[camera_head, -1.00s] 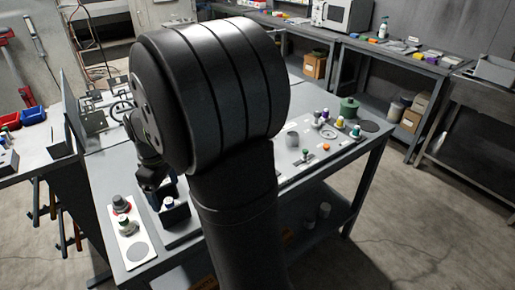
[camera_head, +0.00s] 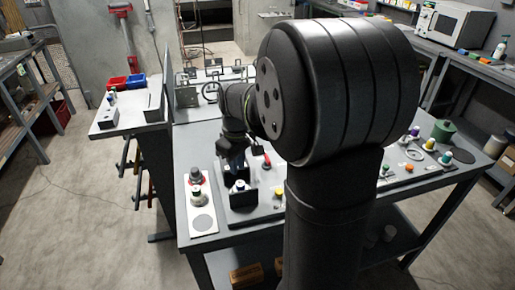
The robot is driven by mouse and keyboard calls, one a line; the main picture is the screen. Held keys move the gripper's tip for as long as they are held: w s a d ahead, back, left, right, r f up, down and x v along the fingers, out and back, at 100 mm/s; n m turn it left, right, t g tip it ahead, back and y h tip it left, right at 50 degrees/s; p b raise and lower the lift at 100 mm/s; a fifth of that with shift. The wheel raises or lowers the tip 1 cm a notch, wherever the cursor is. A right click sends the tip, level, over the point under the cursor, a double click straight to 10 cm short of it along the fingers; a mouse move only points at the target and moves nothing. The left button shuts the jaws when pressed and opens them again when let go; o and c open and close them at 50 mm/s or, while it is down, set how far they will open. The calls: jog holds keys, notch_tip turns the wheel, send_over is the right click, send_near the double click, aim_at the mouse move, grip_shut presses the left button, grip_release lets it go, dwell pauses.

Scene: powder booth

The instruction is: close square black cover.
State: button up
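A square black cover (camera_head: 240,197) stands on the grey bench, just right of a white plate. It looks like an open-topped box with a small pale knob (camera_head: 239,185) inside; a dark upright panel behind it may be its raised lid. My gripper (camera_head: 234,158) hangs dark and small just above and behind the cover, pointing down. Whether it touches the cover cannot be made out. Its fingers blend into the dark panel, so their opening is unclear. My large black arm link fills the middle right and hides part of the bench.
Left of the cover, the white plate (camera_head: 203,208) carries a red-ringed knob (camera_head: 196,175) and another knob. A red-handled switch (camera_head: 266,161) and a yellow button (camera_head: 279,192) are to the right. A green pot (camera_head: 442,130) stands at the bench's far right. Open floor lies left.

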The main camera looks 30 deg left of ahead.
jog(key=w+a+r+m+y, duration=0.1)
jog(key=w+a+r, duration=0.1)
jog(key=r, duration=0.1)
jog(key=w+a+r+m+t, duration=0.1)
jog(key=a+r+m, duration=0.1)
jog(key=r, duration=0.1)
jog(key=w+a+r+m+y, duration=0.1)
jog(key=w+a+r, duration=0.1)
jog(key=r, duration=0.1)
jog(key=shift+w+a+r+t+y, duration=0.2)
jog(key=shift+w+a+t+y, duration=0.1)
jog(key=shift+w+a+t, duration=0.1)
grip_shut()
jog(key=f, duration=0.9)
jog(key=shift+w+a, duration=0.1)
jog(key=shift+a, duration=0.1)
jog(key=shift+s+d, duration=0.3)
jog(key=shift+d, duration=0.25)
